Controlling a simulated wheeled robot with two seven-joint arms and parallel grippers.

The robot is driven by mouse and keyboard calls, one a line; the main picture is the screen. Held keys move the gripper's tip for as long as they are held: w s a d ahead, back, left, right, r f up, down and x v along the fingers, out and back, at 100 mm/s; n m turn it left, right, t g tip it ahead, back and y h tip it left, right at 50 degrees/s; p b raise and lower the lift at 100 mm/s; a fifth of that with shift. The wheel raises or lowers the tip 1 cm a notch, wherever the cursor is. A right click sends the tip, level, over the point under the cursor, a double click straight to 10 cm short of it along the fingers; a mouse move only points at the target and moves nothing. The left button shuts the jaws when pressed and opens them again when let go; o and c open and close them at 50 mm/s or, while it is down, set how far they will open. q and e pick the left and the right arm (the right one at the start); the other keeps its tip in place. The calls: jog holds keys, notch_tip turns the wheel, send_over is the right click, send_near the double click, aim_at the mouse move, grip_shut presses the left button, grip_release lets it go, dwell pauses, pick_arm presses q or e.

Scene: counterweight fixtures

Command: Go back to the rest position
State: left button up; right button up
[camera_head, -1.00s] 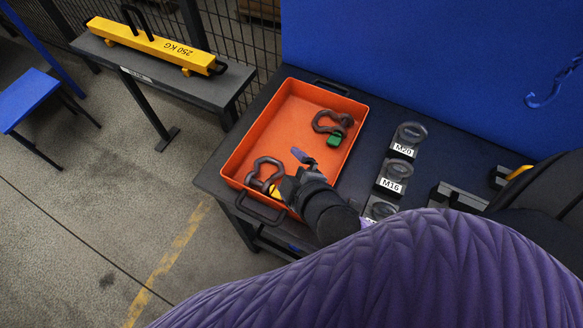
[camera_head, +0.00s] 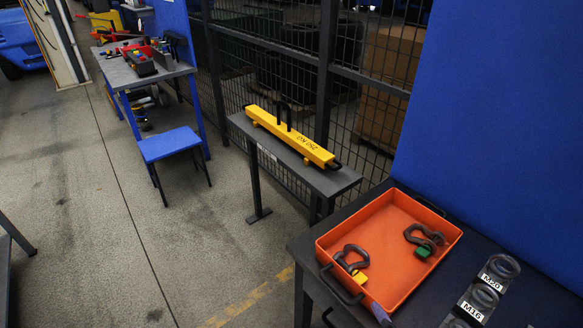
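My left gripper is not in view. Only a small purple-grey tip (camera_head: 381,314) shows at the bottom edge, by the near corner of the orange tray (camera_head: 331,238); it looks like part of my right gripper, and the rest is below the picture. A dark shackle with a yellow piece (camera_head: 354,258) lies at the left of the tray. A dark shackle with a green piece (camera_head: 420,237) lies at its right. No gripper touches either shackle.
The tray stands on a dark table (camera_head: 540,312), with lifting eyes at plates marked M20 (camera_head: 499,271) and M16 (camera_head: 479,300). A yellow 250 KG beam (camera_head: 285,138) lies on a narrow bench. A blue stool (camera_head: 168,144) stands left. Floor at left is open.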

jog(key=s+d+f+m+g+b, duration=0.1)
jog(key=s+d+f+g+b, duration=0.15)
jog(key=f, duration=0.85)
jog(key=s+d+f+m+g+b, duration=0.2)
jog(key=s+f+g, duration=0.15)
jog(key=f, duration=0.75)
pick_arm(q)
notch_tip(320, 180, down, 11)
jog(key=b, duration=0.6)
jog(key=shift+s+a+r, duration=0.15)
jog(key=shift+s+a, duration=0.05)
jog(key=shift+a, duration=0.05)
pick_arm(e)
jog(key=s+d+f+m+g, duration=0.1)
jog(key=s+f+m+g, duration=0.4)
jog(key=s+f, duration=1.1)
jog(key=s, duration=0.2)
jog(key=shift+s+f+h, duration=0.35)
jog(key=shift+s+h, duration=0.05)
jog(key=shift+d, duration=0.1)
